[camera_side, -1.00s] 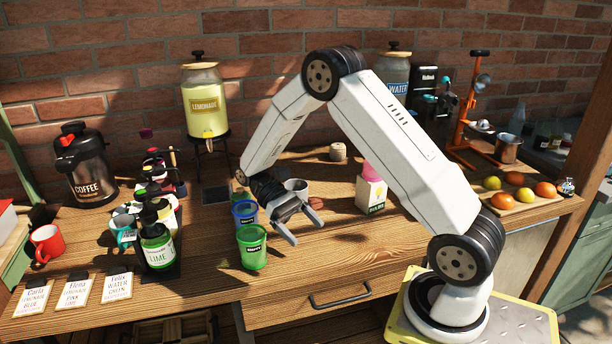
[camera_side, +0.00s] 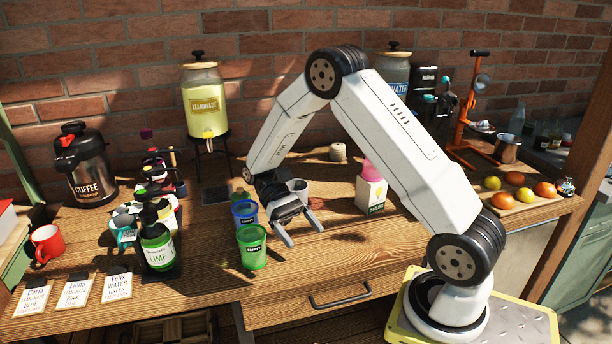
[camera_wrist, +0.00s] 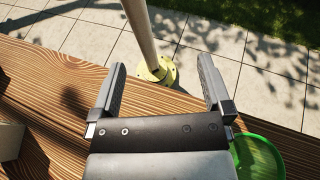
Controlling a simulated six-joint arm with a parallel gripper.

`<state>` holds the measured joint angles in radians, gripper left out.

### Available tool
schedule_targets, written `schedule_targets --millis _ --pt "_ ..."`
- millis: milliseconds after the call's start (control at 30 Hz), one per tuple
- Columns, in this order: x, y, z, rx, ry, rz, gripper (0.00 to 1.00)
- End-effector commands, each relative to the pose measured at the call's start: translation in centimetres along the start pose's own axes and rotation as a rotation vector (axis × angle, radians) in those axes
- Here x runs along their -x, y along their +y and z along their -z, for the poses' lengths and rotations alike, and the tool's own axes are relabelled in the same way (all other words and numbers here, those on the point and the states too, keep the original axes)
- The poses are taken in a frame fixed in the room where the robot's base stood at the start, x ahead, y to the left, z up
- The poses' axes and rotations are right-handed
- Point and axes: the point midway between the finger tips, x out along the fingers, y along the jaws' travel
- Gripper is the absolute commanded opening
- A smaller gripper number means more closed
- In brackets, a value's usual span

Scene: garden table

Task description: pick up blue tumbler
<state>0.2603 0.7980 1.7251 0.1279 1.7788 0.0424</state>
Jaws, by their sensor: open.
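The blue tumbler (camera_side: 244,210) stands upright on the wooden table in the side view, just behind and left of a green tumbler (camera_side: 252,248). My gripper (camera_side: 304,236) is open and empty, to the right of both tumblers and apart from them, with its fingers pointing toward the front of the table. In the wrist view my gripper (camera_wrist: 158,92) shows two spread fingers with nothing between them. The green tumbler's rim (camera_wrist: 258,158) shows at the lower right there. The blue tumbler is not visible in the wrist view.
A lemonade dispenser (camera_side: 206,105) stands behind on a black stand. A carton with a pink top (camera_side: 371,190) is at the right. The table front near the gripper is clear.

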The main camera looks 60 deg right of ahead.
Motion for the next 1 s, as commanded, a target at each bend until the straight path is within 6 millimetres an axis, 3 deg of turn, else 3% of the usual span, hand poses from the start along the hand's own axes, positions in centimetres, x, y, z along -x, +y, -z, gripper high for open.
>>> schedule_targets --millis 233,467,767,1000 --pt "0.0 -1.7 0.2 -0.056 -0.01 0.332 1.0" --pt "1.8 -3.2 0.5 -0.132 -0.032 0.699 1.0" --pt "6.3 -3.1 1.1 -0.247 -0.083 1.18 1.0" --pt "10.7 -0.8 1.7 -0.34 -0.145 1.566 1.0"
